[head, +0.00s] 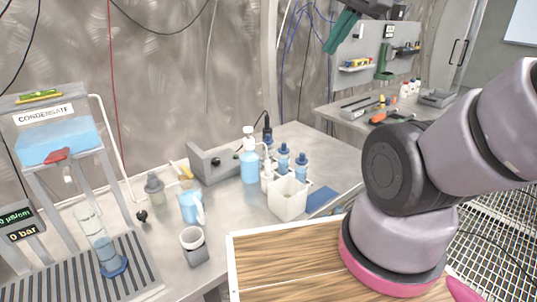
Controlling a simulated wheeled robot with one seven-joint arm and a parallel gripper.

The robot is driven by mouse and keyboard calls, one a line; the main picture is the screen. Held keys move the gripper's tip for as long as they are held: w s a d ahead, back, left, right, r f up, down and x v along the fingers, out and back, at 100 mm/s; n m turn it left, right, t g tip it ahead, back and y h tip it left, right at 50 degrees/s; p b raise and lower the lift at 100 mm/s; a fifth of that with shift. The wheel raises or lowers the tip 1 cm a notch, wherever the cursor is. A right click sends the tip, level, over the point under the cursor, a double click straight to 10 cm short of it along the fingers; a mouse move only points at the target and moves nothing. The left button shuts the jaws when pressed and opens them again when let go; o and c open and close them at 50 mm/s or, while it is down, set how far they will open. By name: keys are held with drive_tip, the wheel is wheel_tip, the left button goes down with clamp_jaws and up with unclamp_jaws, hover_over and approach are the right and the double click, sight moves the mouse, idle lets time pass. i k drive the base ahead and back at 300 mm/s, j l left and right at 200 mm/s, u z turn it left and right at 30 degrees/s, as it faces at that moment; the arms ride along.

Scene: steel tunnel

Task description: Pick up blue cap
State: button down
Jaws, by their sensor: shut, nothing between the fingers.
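Several small bottles with blue caps stand together on the grey bench, in and behind a white holder. One blue cap (283,149) is at the middle, another blue cap (301,159) is to its right, and a darker blue one (267,139) is at the back left. I cannot tell which one the task means. My gripper (335,42), with teal fingers, is at the top edge, high above and to the right of the bottles. Its fingers look shut together, with nothing seen between them. It is well apart from the caps.
A white square bin (288,200) stands in front of the bottles, with a blue pad (322,201) beside it.

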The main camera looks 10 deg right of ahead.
sight(267, 140)
drive_tip(key=i+l+u, duration=0.15)
drive_tip(key=l+u, duration=0.3)
drive_tip(key=l, duration=0.15)
drive_tip(key=l+u, duration=0.4)
drive_tip(key=l, duration=0.25)
drive_tip(key=l+u, duration=0.45)
drive_tip(key=l, duration=0.2)
